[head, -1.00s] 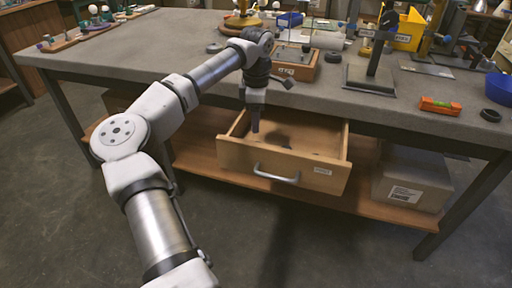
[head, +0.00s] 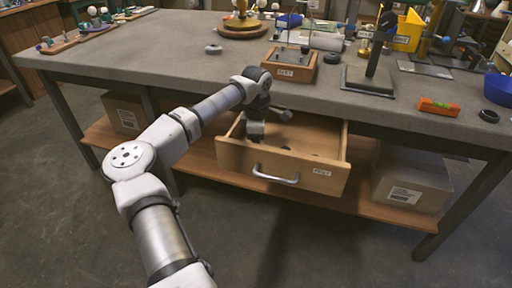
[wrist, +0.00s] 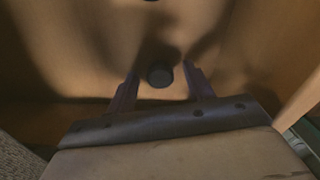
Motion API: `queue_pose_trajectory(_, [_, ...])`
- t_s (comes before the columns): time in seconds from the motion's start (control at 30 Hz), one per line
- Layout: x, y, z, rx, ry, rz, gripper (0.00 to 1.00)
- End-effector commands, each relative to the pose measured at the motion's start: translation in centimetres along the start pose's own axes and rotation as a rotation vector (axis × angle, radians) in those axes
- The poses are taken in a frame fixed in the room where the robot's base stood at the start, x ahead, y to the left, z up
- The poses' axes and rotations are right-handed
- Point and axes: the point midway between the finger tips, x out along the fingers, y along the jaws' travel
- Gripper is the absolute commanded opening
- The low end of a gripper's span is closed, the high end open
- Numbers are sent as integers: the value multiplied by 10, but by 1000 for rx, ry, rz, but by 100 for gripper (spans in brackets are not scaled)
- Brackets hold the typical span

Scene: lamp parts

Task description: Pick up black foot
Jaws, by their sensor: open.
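The black foot (wrist: 160,76) is a small dark round piece on the wooden floor of the open drawer (head: 283,170). In the wrist view it lies between the two fingers of my gripper (wrist: 160,73), with a gap on each side. My gripper is open, and its fingers reach down into the drawer. In the head view my wrist and the drawer's front hide the gripper's tips. A second dark piece (wrist: 150,1) is cut off at the top edge of the wrist view.
Drawer walls surround the gripper, and the workbench (head: 150,60) edge is close behind my wrist. On the bench are a wooden block with rods (head: 290,72), a metal stand (head: 370,78), an orange level (head: 438,107) and black rings (head: 488,116). A cardboard box (head: 410,180) sits on the shelf below.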

Motion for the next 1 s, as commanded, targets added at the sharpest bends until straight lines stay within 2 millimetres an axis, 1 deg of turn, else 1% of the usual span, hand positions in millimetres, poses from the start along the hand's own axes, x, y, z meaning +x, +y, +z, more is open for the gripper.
queue_pose_trajectory(0.03, [0, 0, 0, 0, 0, 0, 48])
queue_pose_trajectory(0.3, [0, 0, 0, 0, 0, 0, 13])
queue_pose_trajectory(0.33, [0, 0, 0, 0, 0, 0, 9])
queue_pose_trajectory(0.37, [0, 0, 0, 0, 0, 0, 7])
queue_pose_trajectory(0.6, [-1, 0, 0, 0, 1, 0, 7])
queue_pose_trajectory(0.77, [-11, 0, 0, -1, 2, 1, 7])
queue_pose_trajectory(0.87, [-24, 0, 0, -1, 2, 1, 7])
queue_pose_trajectory(0.97, [-44, 1, 0, -1, 2, 4, 7])
queue_pose_trajectory(1.0, [-54, 1, 0, -1, 2, 3, 7])
